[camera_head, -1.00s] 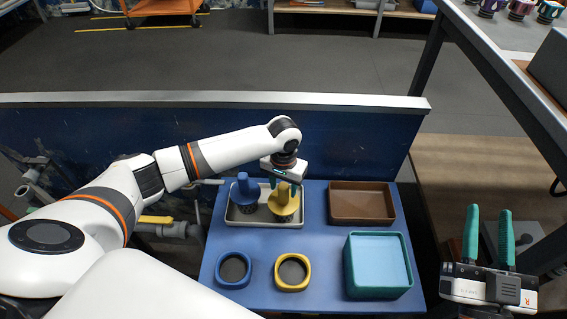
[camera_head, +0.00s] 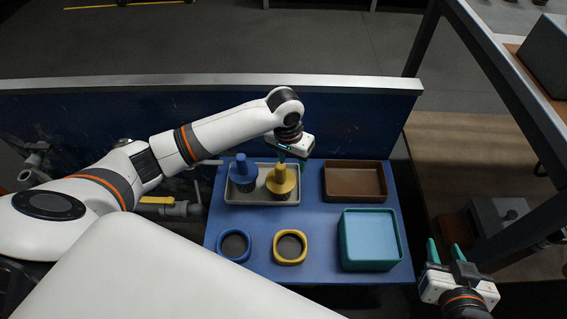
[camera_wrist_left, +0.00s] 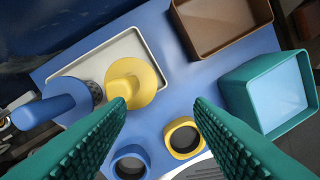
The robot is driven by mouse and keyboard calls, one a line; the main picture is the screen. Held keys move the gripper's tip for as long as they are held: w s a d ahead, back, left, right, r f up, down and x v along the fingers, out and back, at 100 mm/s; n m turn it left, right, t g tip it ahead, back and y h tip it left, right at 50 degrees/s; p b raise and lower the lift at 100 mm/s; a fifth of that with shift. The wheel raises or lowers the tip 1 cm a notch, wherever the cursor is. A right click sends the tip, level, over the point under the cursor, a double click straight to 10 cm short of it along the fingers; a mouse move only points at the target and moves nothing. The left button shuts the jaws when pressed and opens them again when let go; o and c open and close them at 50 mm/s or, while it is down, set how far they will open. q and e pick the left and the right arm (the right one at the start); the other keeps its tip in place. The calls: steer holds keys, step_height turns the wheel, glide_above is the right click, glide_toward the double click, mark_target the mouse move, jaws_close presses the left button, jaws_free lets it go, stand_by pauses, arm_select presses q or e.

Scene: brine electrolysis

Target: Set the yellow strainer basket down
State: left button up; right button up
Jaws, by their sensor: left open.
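The yellow strainer basket (camera_head: 280,183) stands upright in the grey tray (camera_head: 233,199), to the right of the blue strainer basket (camera_head: 242,174). In the left wrist view the yellow basket (camera_wrist_left: 137,82) shows from above, beyond my fingertips. My left gripper (camera_head: 291,163) is just behind and above the yellow basket in the head view. Its green fingers are wide apart in the left wrist view (camera_wrist_left: 158,103), with nothing between them. My right gripper (camera_head: 443,252) is at the lower right, fingers apart and empty.
A blue ring (camera_head: 234,260) and a yellow ring (camera_head: 305,249) sit at the front of the blue table (camera_head: 300,223). A brown tray (camera_head: 326,191) is at the back right and a teal bin (camera_head: 343,246) at the front right. The middle of the table is clear.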

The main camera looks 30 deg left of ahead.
arm_select(q)
steer(key=s+d+m+t+h, duration=0.35)
steer(key=s+d, duration=0.25)
steer(key=d, duration=0.6)
steer(key=s+a+r+n+t+y, duration=0.1)
steer(key=s+a+r+t+y, duration=0.1)
steer(key=s+a+r+t, duration=0.4)
step_height(320, 180, up, 3)
steer(key=shift+a+f+n+t, duration=0.2)
steer(key=shift+a+n+t, duration=0.15)
steer(key=shift+a+t, duration=0.55)
steer(key=shift+s+d+f, duration=0.1)
